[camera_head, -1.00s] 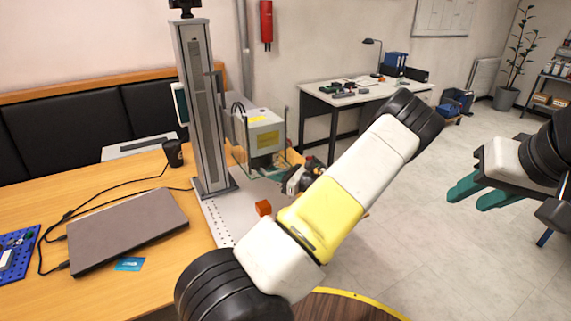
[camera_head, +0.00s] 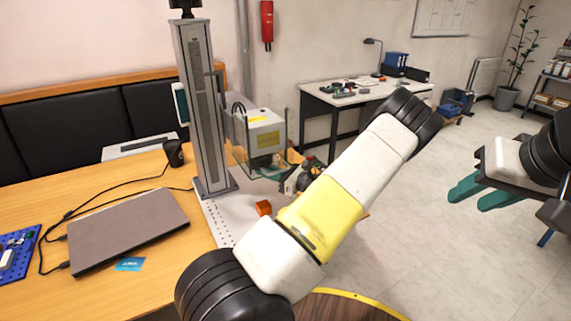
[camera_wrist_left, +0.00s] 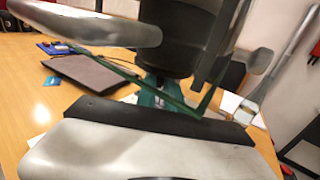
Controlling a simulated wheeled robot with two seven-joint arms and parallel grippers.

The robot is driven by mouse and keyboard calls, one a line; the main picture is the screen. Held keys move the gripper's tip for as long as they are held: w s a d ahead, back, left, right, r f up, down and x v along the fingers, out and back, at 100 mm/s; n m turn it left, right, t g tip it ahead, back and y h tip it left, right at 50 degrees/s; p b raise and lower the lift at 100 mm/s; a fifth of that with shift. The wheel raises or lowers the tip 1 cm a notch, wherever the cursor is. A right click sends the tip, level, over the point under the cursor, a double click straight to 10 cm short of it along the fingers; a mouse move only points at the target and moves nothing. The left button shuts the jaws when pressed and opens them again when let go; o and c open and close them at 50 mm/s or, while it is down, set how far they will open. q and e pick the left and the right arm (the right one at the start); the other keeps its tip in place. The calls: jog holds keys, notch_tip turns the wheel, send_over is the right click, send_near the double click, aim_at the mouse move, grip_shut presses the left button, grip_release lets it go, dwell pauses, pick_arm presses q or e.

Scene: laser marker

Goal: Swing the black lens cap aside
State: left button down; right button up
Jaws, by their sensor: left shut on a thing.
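The laser marker's box-shaped head (camera_head: 262,133) hangs from a grey column, with a clear, green-edged shield (camera_head: 250,172) below it. Something dark, seemingly the black lens cap (camera_head: 261,161), shows small under the head behind the shield. In the left wrist view a large black round part (camera_wrist_left: 180,42) fills the upper middle, with teal fingertips (camera_wrist_left: 152,95) of my left gripper just below it. My left gripper appears shut on the cap, but the contact is blurred and mostly hidden in the head view. My right gripper (camera_head: 482,192) is open and empty, far right.
A white perforated base plate (camera_head: 218,222) lies under the column, with an orange block (camera_head: 263,208) on it. A closed laptop (camera_head: 128,228), cables and a black cup (camera_head: 173,153) are on the wooden table. The clear shield stands close to my left gripper.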

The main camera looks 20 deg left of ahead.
pick_arm(q)
jog(key=shift+s+a, duration=0.2)
jog(key=shift+a, duration=0.6)
jog(key=shift+s+a, duration=0.15)
jog(key=shift+a, duration=0.7)
jog(key=c, duration=1.5)
grip_release()
jog(key=shift+s+a+r, duration=0.1)
jog(key=shift+s, duration=0.05)
jog(key=shift+o, duration=0.2)
jog(key=shift+w+d, duration=0.3)
jog(key=shift+d, duration=0.15)
jog(key=d, duration=0.7)
jog(key=shift+s+d, duration=0.25)
jog(key=shift+s, duration=0.2)
